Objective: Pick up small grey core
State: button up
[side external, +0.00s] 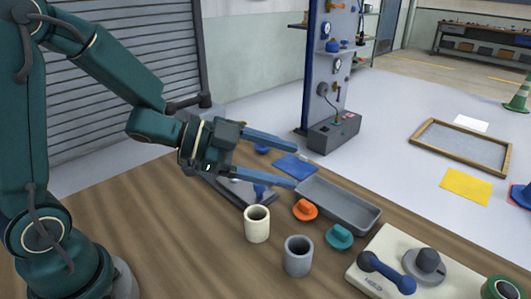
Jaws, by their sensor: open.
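The small grey core (298,256) is a hollow grey cylinder standing upright on the wooden table near the front middle. A cream core (257,224) of similar shape stands just behind it to the left, apart from it. My gripper (295,166) is open, with its two long blue fingers spread and pointing right. It hangs above the table, behind and above the grey core in the picture, and nothing shows between the fingers.
A grey tray (362,221) lies beyond the cores. An orange knobbed piece (305,210) and a teal one (339,237) sit in front of it. A cream board (390,240) bears a blue dumbbell-shaped part (386,272) and a grey knob (427,266). Bare wood (170,240) lies at left.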

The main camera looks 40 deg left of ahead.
aim_at(310, 249)
jog(key=s+f+g+h, duration=0.1)
jog(key=f, duration=0.2)
jog(key=s+f+g+h, duration=0.1)
jog(key=s+f+g, duration=0.1)
jog(key=f, duration=0.1)
jog(key=s+f+g+h, duration=0.1)
jog(key=s+f, duration=0.1)
jog(key=shift+s+d+f, duration=0.15)
jog(key=shift+d+f, duration=0.2)
jog(key=shift+f, duration=0.05)
jog(key=shift+f+n, duration=0.3)
jog(key=shift+n, duration=0.1)
jog(key=x, duration=0.6)
jog(key=shift+d+f, duration=0.2)
jog(key=shift+d, duration=0.1)
jog(key=x, duration=0.4)
jog(key=shift+s+f, duration=0.15)
jog(key=shift+f, duration=0.25)
jog(key=shift+w+d+f, duration=0.15)
jog(key=shift+w+d, duration=0.1)
jog(key=shift+d, duration=0.1)
